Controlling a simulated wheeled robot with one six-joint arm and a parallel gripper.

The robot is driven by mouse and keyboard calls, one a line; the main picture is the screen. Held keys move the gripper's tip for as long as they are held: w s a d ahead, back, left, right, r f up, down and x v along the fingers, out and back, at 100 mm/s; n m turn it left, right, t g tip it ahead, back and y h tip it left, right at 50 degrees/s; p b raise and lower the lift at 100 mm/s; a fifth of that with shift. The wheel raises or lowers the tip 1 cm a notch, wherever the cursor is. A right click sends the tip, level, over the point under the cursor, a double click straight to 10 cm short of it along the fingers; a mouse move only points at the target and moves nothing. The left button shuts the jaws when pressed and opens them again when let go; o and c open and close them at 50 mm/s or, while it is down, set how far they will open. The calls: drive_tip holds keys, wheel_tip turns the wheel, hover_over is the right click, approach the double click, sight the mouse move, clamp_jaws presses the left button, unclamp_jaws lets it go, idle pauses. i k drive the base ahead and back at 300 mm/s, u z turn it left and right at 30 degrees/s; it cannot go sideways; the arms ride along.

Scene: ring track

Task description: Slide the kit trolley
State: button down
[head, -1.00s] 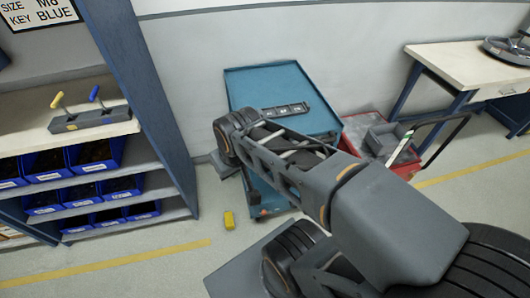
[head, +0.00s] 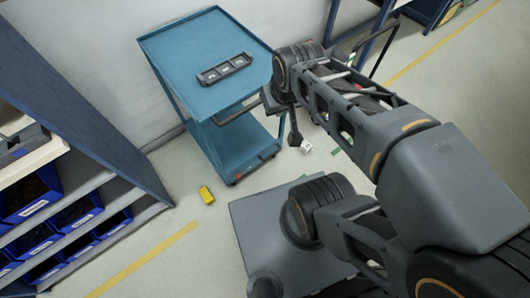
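A blue two-level trolley (head: 180,52) stands against the wall at the upper middle of the head view. A dark grey tray with several recesses (head: 226,68) lies on its top. A grey push handle (head: 236,111) sticks out along its near right side. My arm reaches in from the lower right. My gripper (head: 294,138) points down just right of the trolley's handle end. My wrist hides part of it, so I cannot tell whether its fingers are apart or whether it touches the handle.
A shelf with blue bins (head: 30,195) stands at the left. A small white item (head: 306,147) shows near my gripper. A dark loop handle (head: 384,40) rises behind my arm. Floor between shelf and trolley is mostly clear.

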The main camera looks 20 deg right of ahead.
sight(230, 137)
drive_tip(key=z, duration=1.4)
drive_tip(key=k, duration=1)
drive_tip(key=u, duration=1.2)
drive_tip(key=i, duration=0.5)
